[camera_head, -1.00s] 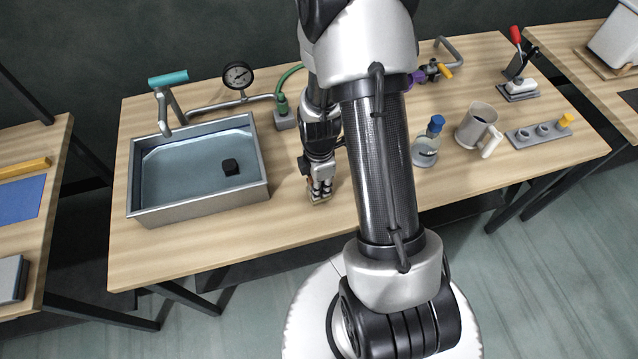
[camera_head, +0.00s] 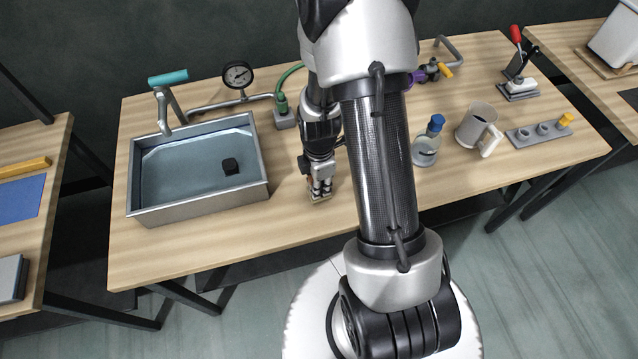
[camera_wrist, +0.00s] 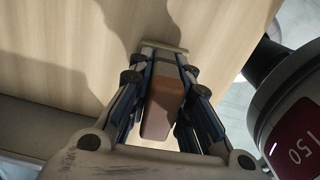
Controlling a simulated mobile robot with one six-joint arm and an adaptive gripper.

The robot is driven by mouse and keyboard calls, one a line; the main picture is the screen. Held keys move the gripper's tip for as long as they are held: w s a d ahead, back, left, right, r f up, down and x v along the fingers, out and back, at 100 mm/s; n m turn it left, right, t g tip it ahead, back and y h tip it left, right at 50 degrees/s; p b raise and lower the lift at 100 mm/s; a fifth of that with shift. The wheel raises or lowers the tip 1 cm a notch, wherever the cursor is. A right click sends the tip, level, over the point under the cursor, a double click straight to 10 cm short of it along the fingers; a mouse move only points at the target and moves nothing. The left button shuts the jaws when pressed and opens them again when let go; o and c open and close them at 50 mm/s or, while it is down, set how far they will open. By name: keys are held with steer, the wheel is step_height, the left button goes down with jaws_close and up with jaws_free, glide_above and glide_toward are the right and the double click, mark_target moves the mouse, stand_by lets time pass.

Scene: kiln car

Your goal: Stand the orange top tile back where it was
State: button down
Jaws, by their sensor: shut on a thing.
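My gripper (camera_head: 320,190) points down at the table, right of the sink. In the wrist view, my gripper (camera_wrist: 165,65) is shut on the orange-brown tile (camera_wrist: 160,105), which shows between the two fingers. A grey-brown piece sits beyond the tile toward the fingertips. A small pale base (camera_wrist: 152,44) lies at the fingertips, and its edge also shows below the gripper in the head view (camera_head: 320,199). In the head view the fingers hide most of the tile. I cannot tell whether the tile touches the base.
A blue-capped bottle (camera_head: 426,148), a mug (camera_head: 474,128) and a grey holder (camera_head: 530,137) stand to the right. The wooden table (camera_head: 285,222) is clear in front.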

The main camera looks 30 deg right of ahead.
steer(key=shift+f+b, duration=0.5)
steer(key=shift+f, duration=0.2)
stand_by(0.6)
steer(key=c, duration=1.4)
jaws_free()
steer(key=shift+r, duration=0.15)
steer(key=shift+r+p, duration=3.1)
steer(key=shift+r, duration=0.8)
step_height(320, 180, up, 12)
